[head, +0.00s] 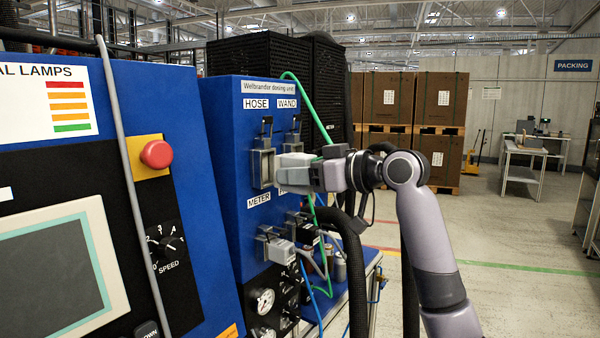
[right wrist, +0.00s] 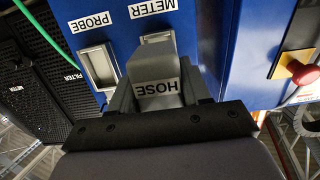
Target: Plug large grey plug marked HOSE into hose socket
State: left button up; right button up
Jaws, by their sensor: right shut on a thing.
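The large grey plug (head: 290,160) is held by my right gripper (head: 308,173) close in front of the hose socket (head: 262,167), a grey frame under the HOSE label on the blue panel. In the right wrist view the plug (right wrist: 152,66) sits between the fingers, its HOSE marking upside down. Part of the hose socket (right wrist: 158,38) shows beyond the plug, next to the METER label; the plug hides the rest. I cannot tell whether the plug's tip touches or enters the socket. My left gripper is not in view.
An empty socket (right wrist: 98,68) lies beside the hose socket, near the PROBE label. Below, a grey plug (head: 281,251) with a cable sits in the METER place. A black hose (head: 352,260) and a green line (head: 311,105) run nearby. A red button (head: 156,154) protrudes at left.

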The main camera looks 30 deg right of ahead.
jog(key=shift+p+x, duration=0.75)
jog(key=shift+x, duration=0.45)
dwell(0.4)
jog(key=shift+r, duration=0.25)
jog(key=shift+x, duration=0.75)
dwell(1.3)
jog(key=o, duration=1.3)
jog(key=shift+w+a+r, duration=0.1)
jog(key=shift+w, duration=0.05)
jog(key=shift+c, duration=0.2)
jog(key=shift+s+d, duration=0.3)
jog(key=shift+s, duration=0.15)
jog(key=b+v, duration=0.1)
jog(key=v, duration=0.7)
jog(key=shift+s+a, duration=0.1)
